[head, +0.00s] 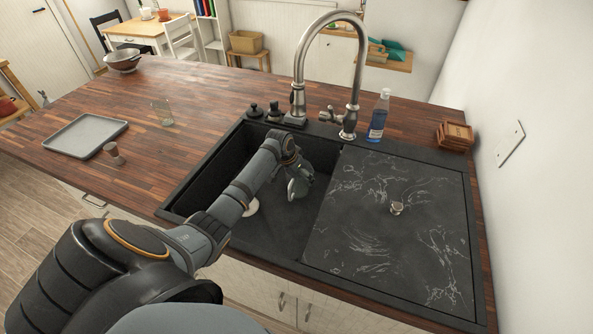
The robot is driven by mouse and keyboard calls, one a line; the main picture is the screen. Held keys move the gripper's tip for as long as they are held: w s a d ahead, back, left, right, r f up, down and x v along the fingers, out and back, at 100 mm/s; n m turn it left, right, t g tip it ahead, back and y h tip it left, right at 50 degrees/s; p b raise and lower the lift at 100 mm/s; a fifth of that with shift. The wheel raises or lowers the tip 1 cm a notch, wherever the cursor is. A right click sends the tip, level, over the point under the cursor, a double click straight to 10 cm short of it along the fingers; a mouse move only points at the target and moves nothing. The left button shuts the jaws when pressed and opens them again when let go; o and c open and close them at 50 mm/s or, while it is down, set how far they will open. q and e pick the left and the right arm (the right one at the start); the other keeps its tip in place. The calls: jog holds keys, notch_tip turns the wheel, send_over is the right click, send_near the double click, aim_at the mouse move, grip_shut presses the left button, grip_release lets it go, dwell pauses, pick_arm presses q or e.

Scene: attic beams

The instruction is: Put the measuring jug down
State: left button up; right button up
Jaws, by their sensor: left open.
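A small clear vessel (163,113), which looks like the measuring jug, stands on the wooden counter left of the sink. It is see-through and small, so its markings cannot be made out. My left gripper (298,190) is at the end of the arm that reaches over the sink (272,232). It is over or inside the dark basin, well to the right of the clear vessel, and is open with nothing visible in it. My right gripper is not in view.
A grey tray (86,136) and small cup (113,153) are on the left counter. A tall tap (352,85) and blue bottle (379,116) stand behind the sink. A dark marbled board (390,240) covers its right side. A pale round thing (251,208) is in the basin.

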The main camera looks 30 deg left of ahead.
pick_arm(q)
jog(key=v, duration=1.1)
jog(key=shift+r, duration=0.4)
jog(key=shift+s, duration=0.1)
